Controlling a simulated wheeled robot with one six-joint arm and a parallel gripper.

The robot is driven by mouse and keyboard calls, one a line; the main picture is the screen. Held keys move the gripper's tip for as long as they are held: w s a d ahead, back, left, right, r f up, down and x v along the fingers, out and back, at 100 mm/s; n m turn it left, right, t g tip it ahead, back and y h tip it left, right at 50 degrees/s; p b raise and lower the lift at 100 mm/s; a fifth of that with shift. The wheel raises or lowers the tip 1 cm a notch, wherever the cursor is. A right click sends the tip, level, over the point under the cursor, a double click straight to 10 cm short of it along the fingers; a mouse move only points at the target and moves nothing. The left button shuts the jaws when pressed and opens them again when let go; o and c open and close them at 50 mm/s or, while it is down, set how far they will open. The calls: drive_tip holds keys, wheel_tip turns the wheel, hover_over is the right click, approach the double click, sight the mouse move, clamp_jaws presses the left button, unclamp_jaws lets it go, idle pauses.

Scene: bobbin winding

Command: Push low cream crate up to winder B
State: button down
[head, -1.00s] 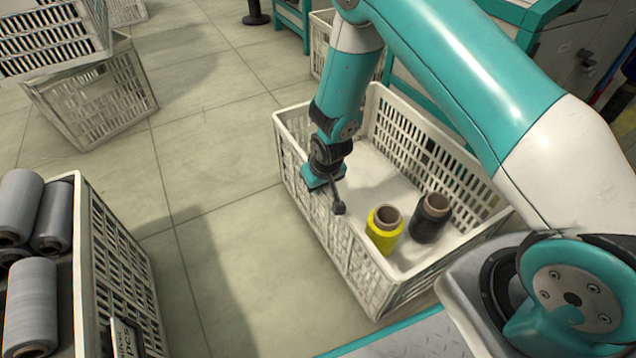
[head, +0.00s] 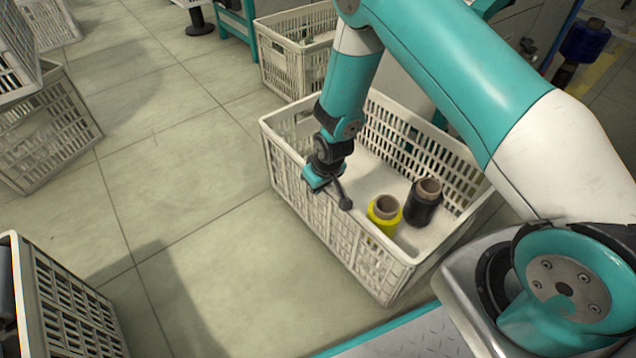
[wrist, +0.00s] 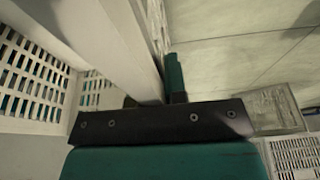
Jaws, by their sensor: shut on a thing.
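The low cream crate (head: 352,248) stands on the floor in front of my base, with slotted walls and an open top. It holds a yellow spool (head: 384,216) and a black spool (head: 423,203) at its right end. My gripper (head: 326,181) is shut on the crate's near left wall at the rim. In the wrist view the gripped wall (wrist: 118,45) runs between the jaws, and one finger (wrist: 175,78) shows on its outer side. Teal-framed machinery stands behind the crate, partly hidden by my arm; I cannot tell which part is winder B.
Another cream crate (head: 292,68) stands just beyond the held crate, beside a teal frame (head: 236,38). Slotted crates stand at the upper left (head: 45,135) and lower left (head: 65,305). The tiled floor (head: 185,190) left of the held crate is clear.

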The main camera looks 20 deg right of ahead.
drive_tip(key=shift+w+d, duration=0.15)
drive_tip(key=shift+d, duration=0.2)
drive_tip(key=c, duration=1.1)
unclamp_jaws()
drive_tip(key=shift+a, duration=0.1)
drive_tip(key=p+v, duration=0.8)
drive_tip(key=v, duration=0.9)
drive_tip(key=shift+r, duration=0.2)
